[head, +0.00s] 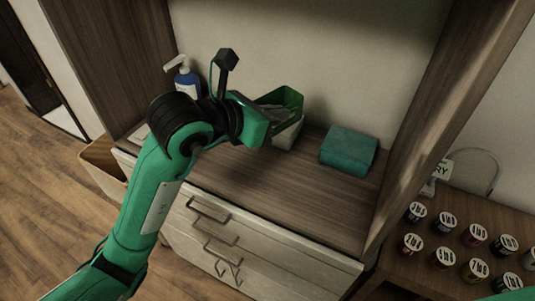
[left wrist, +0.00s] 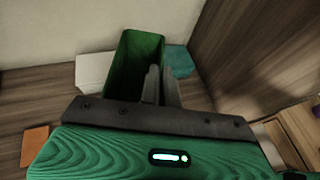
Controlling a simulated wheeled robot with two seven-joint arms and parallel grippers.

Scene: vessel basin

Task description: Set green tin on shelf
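The green tin (head: 291,98) is an open-topped box over the wooden shelf board, in front of the back wall. It also shows in the left wrist view (left wrist: 128,65), with its open mouth facing the camera. My left gripper (head: 270,110) is at the tin's near left side. In the left wrist view its two fingers (left wrist: 161,86) are close together, with the tin's right wall between them, so it looks shut on that wall. The wooden shelf surface (head: 260,190) lies below. Whether the tin's base touches anything is hidden. My right gripper is not in view.
A white block (head: 288,134) shows just below the tin. A teal box (head: 348,151) stands to the right. A blue pump bottle (head: 187,82) stands behind my arm. Wooden side panels bound the space. Several lidded jars (head: 445,258) stand on a side table. The board's front right is clear.

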